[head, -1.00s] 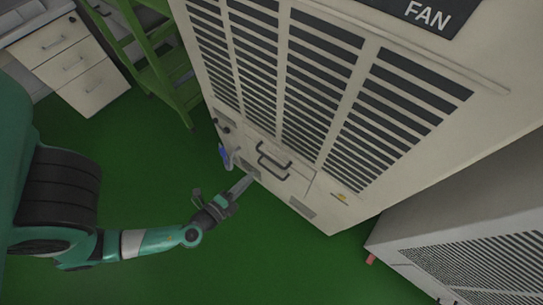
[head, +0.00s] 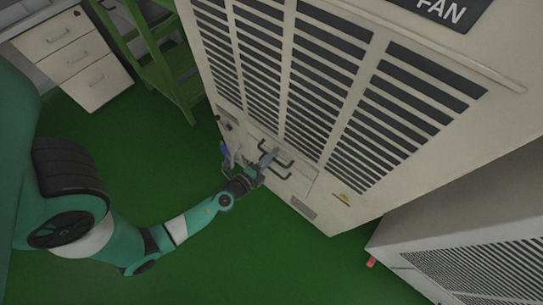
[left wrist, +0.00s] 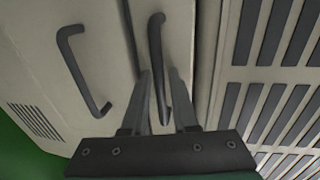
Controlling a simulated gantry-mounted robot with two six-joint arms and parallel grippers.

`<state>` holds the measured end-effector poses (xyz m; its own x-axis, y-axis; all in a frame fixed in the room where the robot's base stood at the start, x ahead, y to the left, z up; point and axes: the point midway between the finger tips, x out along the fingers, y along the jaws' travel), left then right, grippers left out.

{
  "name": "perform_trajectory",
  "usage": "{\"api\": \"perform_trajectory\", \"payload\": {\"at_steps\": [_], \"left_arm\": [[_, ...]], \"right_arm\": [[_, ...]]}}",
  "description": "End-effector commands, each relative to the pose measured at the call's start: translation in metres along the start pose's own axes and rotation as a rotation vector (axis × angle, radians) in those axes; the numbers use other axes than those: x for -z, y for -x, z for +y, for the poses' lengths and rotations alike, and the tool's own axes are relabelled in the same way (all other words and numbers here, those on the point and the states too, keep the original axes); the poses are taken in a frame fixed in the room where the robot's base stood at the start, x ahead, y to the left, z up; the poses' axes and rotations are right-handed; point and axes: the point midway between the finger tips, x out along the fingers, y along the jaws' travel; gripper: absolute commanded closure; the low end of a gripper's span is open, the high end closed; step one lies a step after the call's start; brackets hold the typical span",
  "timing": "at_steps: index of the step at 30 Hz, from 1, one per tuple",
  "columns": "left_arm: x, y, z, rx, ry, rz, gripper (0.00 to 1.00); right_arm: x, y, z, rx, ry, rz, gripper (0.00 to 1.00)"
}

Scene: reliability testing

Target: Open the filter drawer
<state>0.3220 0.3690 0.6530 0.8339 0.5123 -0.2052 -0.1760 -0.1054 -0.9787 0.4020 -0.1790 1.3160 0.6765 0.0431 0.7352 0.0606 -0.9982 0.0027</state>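The lower front of the large beige cabinet carries two dark bar handles, partly hidden by my gripper in the head view. In the left wrist view both show: one handle (left wrist: 72,62) on the left panel and one handle (left wrist: 157,45) on the narrower panel beside the vents. My left gripper (head: 268,158) is at these handles. In the left wrist view its two fingers (left wrist: 159,80) are apart, with the right handle's bar running between them. Whether either finger touches the bar cannot be told. The panels look flush with the cabinet. My right gripper is not in view.
The cabinet's vent grilles (head: 318,70) rise above the handles. A second vented unit (head: 470,240) stands at the lower right. A green ladder-like frame (head: 160,75) and a white drawer unit (head: 75,50) stand at the upper left.

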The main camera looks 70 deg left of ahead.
Motion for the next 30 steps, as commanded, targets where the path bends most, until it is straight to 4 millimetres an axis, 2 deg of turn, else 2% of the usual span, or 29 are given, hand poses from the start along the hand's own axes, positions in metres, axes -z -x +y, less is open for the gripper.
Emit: {"api": "perform_trajectory", "payload": {"at_steps": [1, 6, 30], "left_arm": [[0.0001, 0.0002, 0.0, 0.0, 0.0, 0.0, 0.73], [0.0001, 0.0004, 0.0, 0.0, 0.0, 0.0, 1.0], [0.0001, 0.0005, -0.0002, 0.001, 0.0, 0.0, 1.0]], "right_arm": [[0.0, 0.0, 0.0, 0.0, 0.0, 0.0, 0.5], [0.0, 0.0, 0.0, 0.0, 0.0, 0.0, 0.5], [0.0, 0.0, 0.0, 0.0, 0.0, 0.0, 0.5]]}}
